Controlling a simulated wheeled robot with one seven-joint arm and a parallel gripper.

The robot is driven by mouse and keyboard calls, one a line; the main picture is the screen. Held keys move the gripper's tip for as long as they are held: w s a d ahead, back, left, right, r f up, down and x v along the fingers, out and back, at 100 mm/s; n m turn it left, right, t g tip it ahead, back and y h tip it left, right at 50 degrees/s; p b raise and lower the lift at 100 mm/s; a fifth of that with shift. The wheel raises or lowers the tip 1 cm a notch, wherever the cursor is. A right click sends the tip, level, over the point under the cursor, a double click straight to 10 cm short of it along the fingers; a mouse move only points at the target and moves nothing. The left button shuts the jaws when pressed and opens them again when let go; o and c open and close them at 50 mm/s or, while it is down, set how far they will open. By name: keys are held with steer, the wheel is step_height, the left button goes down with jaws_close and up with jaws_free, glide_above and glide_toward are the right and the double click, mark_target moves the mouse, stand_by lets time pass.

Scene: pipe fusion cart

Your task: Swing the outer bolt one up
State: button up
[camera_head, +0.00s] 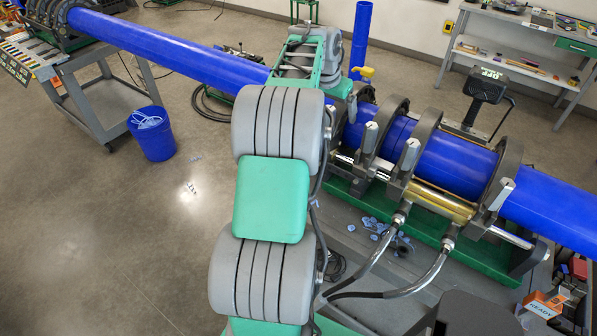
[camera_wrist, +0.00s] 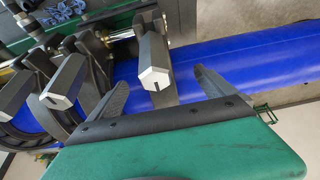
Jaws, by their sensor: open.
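In the wrist view, the outermost clamp bolt (camera_wrist: 157,72), a grey bar with a pale slotted hex end, sits over the blue pipe (camera_wrist: 235,60) between the two dark fingers of my gripper (camera_wrist: 162,80). The fingers are open, one each side of the bolt, with visible gaps; I cannot tell how deep the bolt reaches between them. Two more such bolts (camera_wrist: 63,82) lie to the left. In the head view, my arm hides the gripper and probably this outer bolt; other bolts (camera_head: 410,152) show tilted along the clamp rings.
The fusion machine's rings (camera_head: 508,150) hold the blue pipe (camera_head: 555,208). Hoses (camera_head: 385,290) run in front, and blue shavings (camera_head: 375,225) lie on the cart. A blue bin (camera_head: 152,133) stands at left.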

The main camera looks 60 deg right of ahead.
steer(key=shift+o, duration=0.3)
steer(key=shift+v, duration=4.5)
steer(key=shift+d, duration=0.1)
